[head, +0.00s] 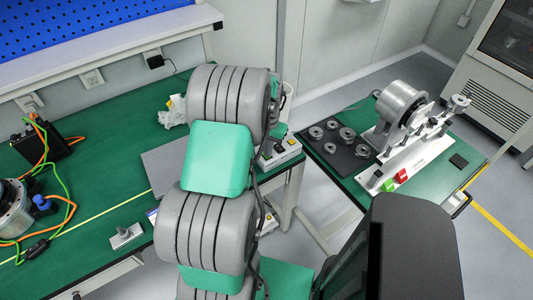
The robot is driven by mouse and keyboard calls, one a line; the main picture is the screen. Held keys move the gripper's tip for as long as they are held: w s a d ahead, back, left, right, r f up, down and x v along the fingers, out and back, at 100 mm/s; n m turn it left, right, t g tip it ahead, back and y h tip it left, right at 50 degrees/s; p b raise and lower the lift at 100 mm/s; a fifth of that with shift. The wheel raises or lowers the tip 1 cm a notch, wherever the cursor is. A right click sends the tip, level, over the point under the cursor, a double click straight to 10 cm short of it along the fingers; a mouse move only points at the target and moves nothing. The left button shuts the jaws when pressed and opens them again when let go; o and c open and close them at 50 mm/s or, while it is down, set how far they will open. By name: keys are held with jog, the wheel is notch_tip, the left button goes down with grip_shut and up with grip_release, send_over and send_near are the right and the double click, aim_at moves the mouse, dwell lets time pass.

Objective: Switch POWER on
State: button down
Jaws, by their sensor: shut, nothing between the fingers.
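No POWER label can be read in this view. A control box (281,152) with small coloured buttons stands at the bench edge, partly hidden behind my arm. My grey and green arm fills the middle of the head view. My gripper is not visible; the arm hides whatever lies behind it.
The green left bench (110,150) carries a black box (38,143) with orange and green cables. The right table holds a metal motor fixture (402,105), a dark tray (335,165) of round parts, and red (401,175) and green blocks. A floor gap separates the tables.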

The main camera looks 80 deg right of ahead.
jog(key=shift+f, duration=0.4)
jog(key=shift+r+p, duration=1.95)
jog(key=shift+r, duration=1.6)
